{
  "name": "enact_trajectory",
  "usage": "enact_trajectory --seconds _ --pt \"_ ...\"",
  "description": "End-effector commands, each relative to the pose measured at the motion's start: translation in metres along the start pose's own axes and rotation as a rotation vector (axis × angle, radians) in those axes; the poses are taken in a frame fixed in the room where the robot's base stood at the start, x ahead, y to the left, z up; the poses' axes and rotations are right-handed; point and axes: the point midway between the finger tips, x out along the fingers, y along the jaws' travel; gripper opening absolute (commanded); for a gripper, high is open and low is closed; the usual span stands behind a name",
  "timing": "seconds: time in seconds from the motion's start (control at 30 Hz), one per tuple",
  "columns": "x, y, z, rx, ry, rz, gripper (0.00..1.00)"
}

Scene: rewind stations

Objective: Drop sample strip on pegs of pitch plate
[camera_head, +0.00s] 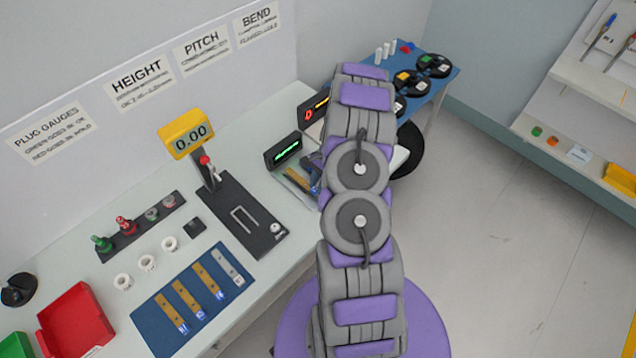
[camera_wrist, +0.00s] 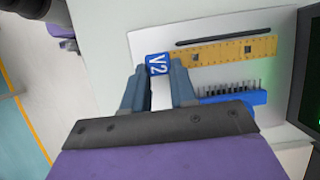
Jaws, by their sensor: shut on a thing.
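The sample strip (camera_wrist: 220,51) is a tan bar with small dark square holes and a blue end tab marked V2. In the wrist view my gripper (camera_wrist: 165,70) is shut on that blue tab, and the strip points right over the pale pitch plate (camera_wrist: 150,38). A dark slot runs along the plate above the strip. A blue block (camera_wrist: 235,96) with a row of dark pins lies below it. I cannot tell whether the strip touches the plate, and any pegs beneath it are hidden. The strip (camera_head: 297,180) shows small beside my arm in the head view.
A display with green figures (camera_head: 284,151) stands behind the plate. A black height gauge (camera_head: 245,215) is to the left. A blue mat (camera_head: 150,325) holds several other strips. A red bin (camera_head: 75,320) is at the front left. My arm hides part of the bench's right end.

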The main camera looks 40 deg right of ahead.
Motion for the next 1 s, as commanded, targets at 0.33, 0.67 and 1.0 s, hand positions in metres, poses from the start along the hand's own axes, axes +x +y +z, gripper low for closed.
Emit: enact_trajectory --seconds 0.33,0.67,1.0 --pt "0.007 0.0 -0.003 -0.001 0.001 0.0 0.0" --pt "0.013 0.0 -0.006 -0.001 0.001 0.0 0.27" --pt "0.013 0.0 -0.005 0.0 0.0 0.0 0.56"
